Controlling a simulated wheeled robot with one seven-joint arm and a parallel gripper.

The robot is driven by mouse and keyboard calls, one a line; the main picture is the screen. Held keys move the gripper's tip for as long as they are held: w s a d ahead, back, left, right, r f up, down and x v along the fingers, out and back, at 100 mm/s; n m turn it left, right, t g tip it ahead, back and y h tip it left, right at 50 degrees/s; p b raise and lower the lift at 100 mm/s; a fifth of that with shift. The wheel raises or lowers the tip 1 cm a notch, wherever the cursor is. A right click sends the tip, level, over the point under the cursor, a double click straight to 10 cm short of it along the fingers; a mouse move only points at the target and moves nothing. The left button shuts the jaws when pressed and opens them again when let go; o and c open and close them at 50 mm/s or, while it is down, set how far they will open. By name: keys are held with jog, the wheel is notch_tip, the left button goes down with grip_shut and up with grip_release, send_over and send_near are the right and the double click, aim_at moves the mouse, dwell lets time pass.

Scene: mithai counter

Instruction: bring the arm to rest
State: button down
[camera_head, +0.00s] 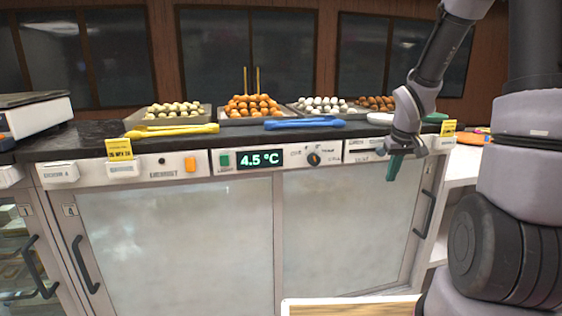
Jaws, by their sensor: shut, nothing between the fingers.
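My gripper (393,168) hangs at the end of my arm on the right side of the head view. Its greenish fingers point down and are shut with nothing between them. It is in front of the counter's control strip, near its right end. The arm comes down from the top right, and the wrist is bent above the gripper. The gripper hides a small part of the panel behind it.
The dark counter top (75,142) holds trays of sweets, yellow tongs (170,131) and blue tongs (302,123). Cabinet doors with handles (425,214) fill the front below. A scale (35,113) stands at left. A wooden board (352,307) shows at the bottom.

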jog(key=s+a+r+m+t+y, duration=0.1)
jog(key=s+a+r+m, duration=0.1)
jog(key=s+r, duration=0.8)
jog(key=s+a+r+m+t+y, duration=0.1)
jog(key=s+a+r+m+t, duration=0.1)
jog(key=s+a+r, duration=0.3)
jog(key=s+r+m, duration=0.1)
jog(key=s+r, duration=0.3)
jog(key=r, duration=0.3)
jog(key=shift+s+a+r+y, duration=0.25)
jog(key=shift+s+r+y, duration=0.05)
jog(key=shift+s, duration=0.1)
